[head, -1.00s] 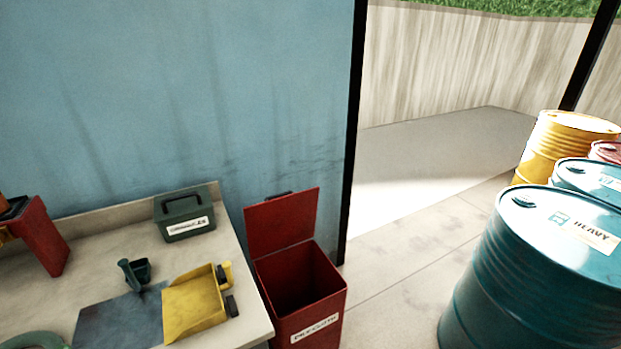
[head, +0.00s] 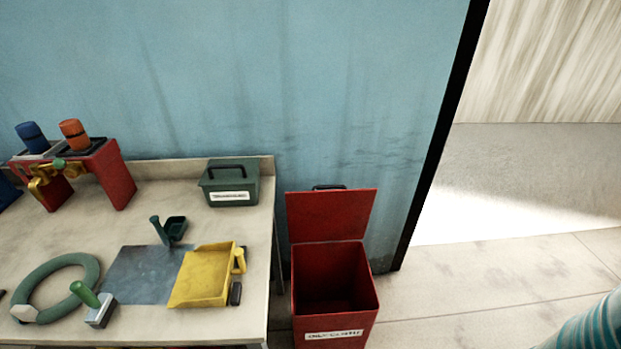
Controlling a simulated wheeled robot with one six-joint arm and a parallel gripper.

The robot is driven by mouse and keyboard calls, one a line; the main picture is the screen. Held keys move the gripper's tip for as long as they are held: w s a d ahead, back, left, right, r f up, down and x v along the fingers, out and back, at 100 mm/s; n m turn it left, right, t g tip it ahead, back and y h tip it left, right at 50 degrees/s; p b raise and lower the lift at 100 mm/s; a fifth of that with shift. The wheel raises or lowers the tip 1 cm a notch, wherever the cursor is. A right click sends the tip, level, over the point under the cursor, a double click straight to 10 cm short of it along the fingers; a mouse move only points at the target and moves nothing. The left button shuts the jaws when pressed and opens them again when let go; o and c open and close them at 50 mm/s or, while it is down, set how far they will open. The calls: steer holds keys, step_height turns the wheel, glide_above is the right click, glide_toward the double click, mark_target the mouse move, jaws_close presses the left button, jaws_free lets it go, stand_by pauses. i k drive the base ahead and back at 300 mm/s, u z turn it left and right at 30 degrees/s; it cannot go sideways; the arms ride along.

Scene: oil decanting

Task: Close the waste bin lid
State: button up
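The red waste bin (head: 335,329) stands on the floor just right of the workbench, against the blue wall. A white label with dark lettering is on its front. Its red lid (head: 331,215) is up, hinged at the back and leaning toward the wall, with a dark handle (head: 329,187) at its top edge. The bin's opening faces up, and its inside is dark; I cannot make out any contents. My gripper is not in the head view.
The workbench (head: 225,324) holds a green labelled box (head: 229,183), a yellow dustpan-like tray (head: 206,276), a green hose ring (head: 52,281) and a red stand (head: 116,179). Clear floor (head: 480,284) lies right of the bin. A teal striped thing (head: 596,328) shows at the bottom right.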

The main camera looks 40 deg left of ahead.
mark_target(313, 216)
steer(key=u, duration=1)
steer(key=i, duration=0.9)
steer(key=u, duration=0.95)
